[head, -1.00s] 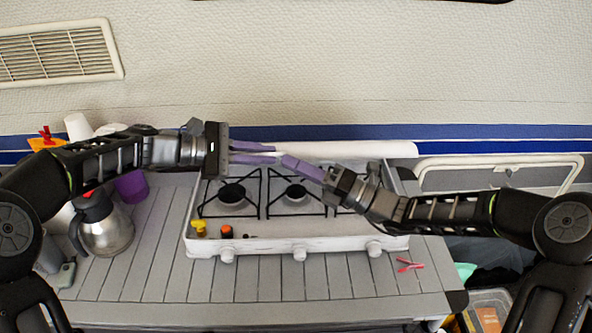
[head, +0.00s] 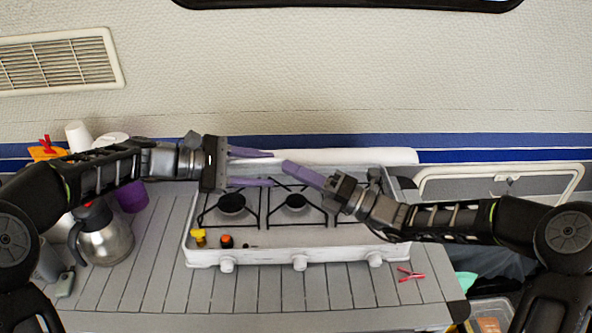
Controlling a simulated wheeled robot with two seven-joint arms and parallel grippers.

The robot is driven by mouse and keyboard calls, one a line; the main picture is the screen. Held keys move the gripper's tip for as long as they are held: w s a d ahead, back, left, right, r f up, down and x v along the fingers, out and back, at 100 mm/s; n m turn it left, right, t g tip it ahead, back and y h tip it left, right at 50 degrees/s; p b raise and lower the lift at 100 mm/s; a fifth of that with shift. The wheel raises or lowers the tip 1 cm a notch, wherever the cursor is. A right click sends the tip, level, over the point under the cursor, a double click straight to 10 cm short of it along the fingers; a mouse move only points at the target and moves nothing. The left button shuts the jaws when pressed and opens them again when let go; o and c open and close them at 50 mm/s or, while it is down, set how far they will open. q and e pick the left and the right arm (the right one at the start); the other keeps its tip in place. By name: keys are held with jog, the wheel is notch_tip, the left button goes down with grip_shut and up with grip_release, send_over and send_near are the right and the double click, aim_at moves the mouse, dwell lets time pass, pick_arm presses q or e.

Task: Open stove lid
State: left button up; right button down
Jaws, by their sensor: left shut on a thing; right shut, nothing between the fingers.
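The white stove (head: 300,247) stands on the counter with its burners uncovered. Its white lid (head: 350,157) stands raised at the back, seen nearly edge-on against the wall. My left gripper (head: 268,167) is at the lid's left part, with its purple fingers spaced apart, one above the other, and the lid's edge between them. The exact contact is hard to see. My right gripper (head: 287,166) is shut and empty, its fingertips in front of the lid near its middle, above the burners. I cannot tell if it touches the lid.
A steel jug (head: 104,237) and a purple cup (head: 132,197) stand left of the stove, under my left arm. A yellow item (head: 199,237) and an orange-topped item (head: 227,241) are at the stove's front left. A red clip (head: 411,275) lies on the right counter. The front counter is clear.

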pick_arm(q)
jog(key=v, duration=1.1)
jog(key=shift+s, duration=0.1)
jog(key=s+d+f+m+g, duration=0.25)
jog(key=s+d+f, duration=0.25)
jog(key=f, duration=0.4)
jog(key=s+d+f+m+g, duration=0.2)
jog(key=s+d+f+m, duration=0.3)
jog(key=f, duration=0.4)
jog(key=s+d+f+m+g+y, duration=0.2)
jog(key=s+f+m, duration=0.1)
jog(key=s+f, duration=0.4)
jog(key=s+d+f+m+g+y, duration=0.1)
jog(key=s+d+f+m, duration=0.3)
jog(key=s, duration=0.6)
jog(key=s+a+f+n+t+y, duration=0.1)
jog(key=a+f+t+y, duration=0.1)
jog(key=f, duration=0.7)
jog(key=s+a+f+n+t+y, duration=0.2)
jog(key=a+f+y, duration=0.2)
jog(key=f, duration=0.6)
jog(key=shift+a+t+y, duration=0.35)
jog(key=shift+a+y, duration=0.05)
jog(key=shift+a, duration=0.7)
